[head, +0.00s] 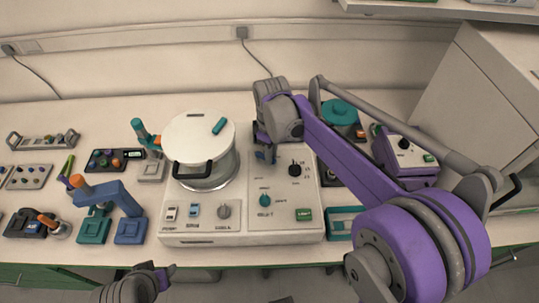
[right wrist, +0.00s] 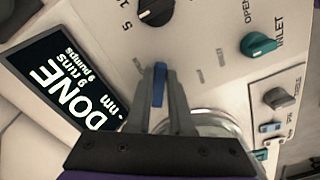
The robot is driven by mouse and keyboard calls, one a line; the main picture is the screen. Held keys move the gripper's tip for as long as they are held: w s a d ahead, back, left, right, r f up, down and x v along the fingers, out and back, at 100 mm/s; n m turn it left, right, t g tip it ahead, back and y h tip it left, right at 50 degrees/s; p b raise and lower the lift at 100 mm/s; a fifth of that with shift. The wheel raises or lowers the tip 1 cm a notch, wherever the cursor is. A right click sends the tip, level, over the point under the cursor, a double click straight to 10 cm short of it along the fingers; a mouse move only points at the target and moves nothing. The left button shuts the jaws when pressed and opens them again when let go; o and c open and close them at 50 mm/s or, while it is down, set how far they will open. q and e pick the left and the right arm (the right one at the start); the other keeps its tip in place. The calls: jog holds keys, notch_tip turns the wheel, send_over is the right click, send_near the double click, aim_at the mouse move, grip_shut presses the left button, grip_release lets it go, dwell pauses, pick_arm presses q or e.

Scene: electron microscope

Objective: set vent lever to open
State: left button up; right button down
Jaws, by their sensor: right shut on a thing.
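The vent lever looks to be the small blue lever (right wrist: 160,84) on the pale sloping panel of the microscope unit (head: 240,226). In the right wrist view the two grey fingers of my right gripper (right wrist: 162,95) are shut on it, one on each side. In the head view my right gripper (head: 264,152) reaches down onto the panel just right of the white chamber and largely hides the lever. Faint labels beside the lever are too small to read. My left gripper (head: 160,274) is at the bottom edge, away from the panel; its jaws are unclear.
The white round chamber (head: 198,135) with a black handle stands left of my right gripper. A black knob (head: 295,170) and a teal inlet knob (head: 264,200) are close by. A screen (right wrist: 66,84) reads DONE. Small devices crowd the bench on both sides.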

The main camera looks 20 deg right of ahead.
jog(key=shift+d+n, duration=0.1)
jog(key=shift+n, duration=0.2)
jog(key=c, duration=0.8)
grip_release()
notch_tip(320, 180, up, 11)
jog(key=p, duration=0.1)
jog(key=shift+f, duration=0.1)
